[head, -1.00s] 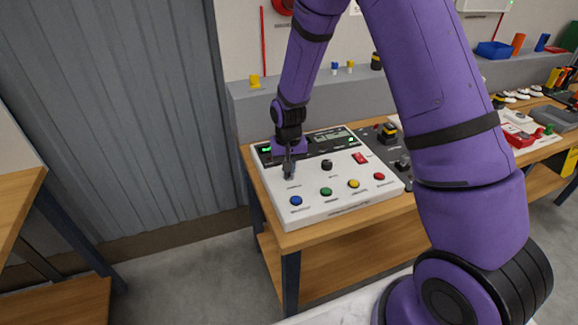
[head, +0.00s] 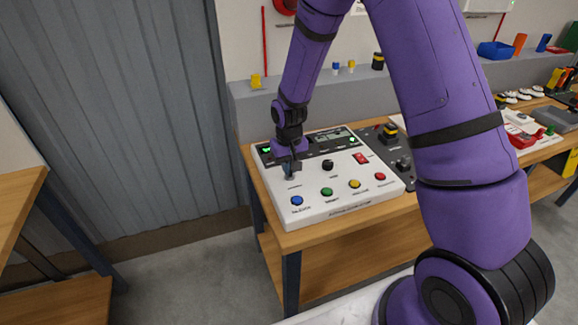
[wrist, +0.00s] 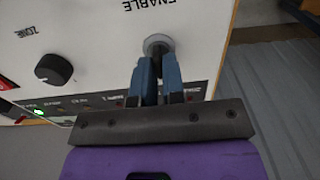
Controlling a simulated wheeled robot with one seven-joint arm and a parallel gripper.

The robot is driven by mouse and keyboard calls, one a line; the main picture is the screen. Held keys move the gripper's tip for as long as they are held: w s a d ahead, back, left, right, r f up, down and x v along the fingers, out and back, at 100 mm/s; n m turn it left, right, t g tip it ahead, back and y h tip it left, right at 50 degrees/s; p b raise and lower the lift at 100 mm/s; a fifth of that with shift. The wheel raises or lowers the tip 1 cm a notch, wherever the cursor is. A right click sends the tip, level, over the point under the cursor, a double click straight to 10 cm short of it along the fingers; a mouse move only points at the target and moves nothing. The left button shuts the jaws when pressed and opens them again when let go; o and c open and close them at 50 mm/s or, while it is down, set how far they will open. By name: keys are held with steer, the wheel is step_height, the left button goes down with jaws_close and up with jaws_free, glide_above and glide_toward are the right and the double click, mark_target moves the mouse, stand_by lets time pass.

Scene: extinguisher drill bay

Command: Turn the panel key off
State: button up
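The white control panel (head: 325,208) lies on a wooden bench. The panel key's round grey collar (wrist: 158,43) sits by the label "ENABLE" in the wrist view. My gripper (wrist: 160,62) is at this collar, with its two blue fingers close together, one on each side of the key. The key's grip is hidden between the fingertips. In the head view my gripper (head: 290,172) reaches down to the panel's left part, and its fingers cover the key there. I cannot read the key's angle.
A black "ZONE" knob (wrist: 53,69) is beside the key; it also shows in the head view (head: 327,165). A red rocker switch (head: 361,158) is further right. Blue (head: 297,200), green (head: 327,191), yellow (head: 354,184) and red (head: 380,176) buttons line the front.

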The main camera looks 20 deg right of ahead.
steer(key=o, duration=0.3)
steer(key=shift+r, duration=0.1)
step_height(320, 180, up, 11)
steer(key=shift+f, duration=0.2)
stand_by(0.6)
steer(key=s+d+r+t, duration=0.1)
steer(key=s+d+r, duration=0.1)
steer(key=s+r, duration=0.55)
steer(key=s+d+r+t, duration=0.2)
steer(key=s+r, duration=0.3)
steer(key=r, duration=0.6)
steer(key=s+d+r+t, duration=0.1)
steer(key=s+r, duration=0.2)
steer(key=s, duration=0.5)
steer(key=s+d+r+t, duration=0.1)
steer(key=s+d+r, duration=0.1)
steer(key=s, duration=0.7)
steer(key=shift+s+r, duration=0.15)
steer(key=shift+r, duration=0.25)
